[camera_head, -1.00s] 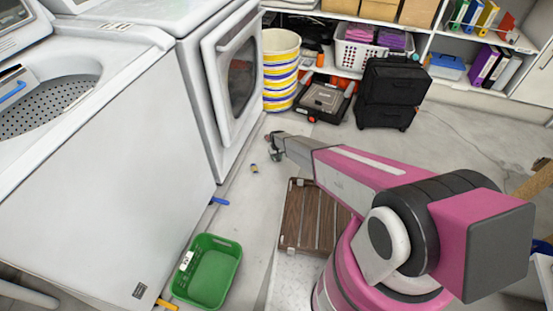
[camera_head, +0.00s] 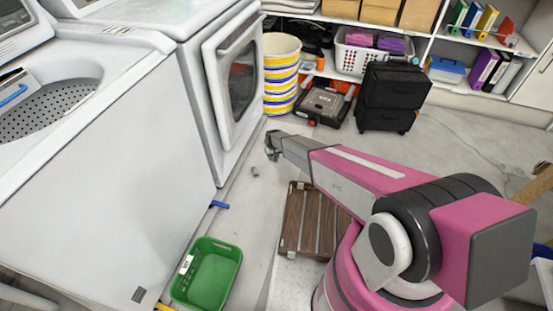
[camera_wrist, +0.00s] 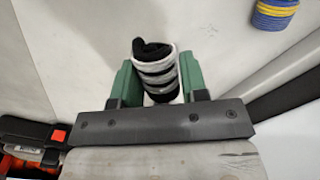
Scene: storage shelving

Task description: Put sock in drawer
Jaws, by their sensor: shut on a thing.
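A rolled sock (camera_wrist: 156,72), black with white-grey stripes, stands between the green fingers of my gripper (camera_wrist: 155,85) in the wrist view. The gripper is shut on it, with a finger on each side. In the head view my gripper (camera_head: 270,148) is low over the floor, in front of the dryer; the held sock is too small there to make out clearly. I cannot identify a drawer.
A white washer (camera_head: 95,170) and a dryer (camera_head: 232,75) line the left. A green basket (camera_head: 210,270) sits on the floor. A striped bin (camera_head: 281,70), black toolbox (camera_head: 322,103) and black wheeled case (camera_head: 392,95) stand behind.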

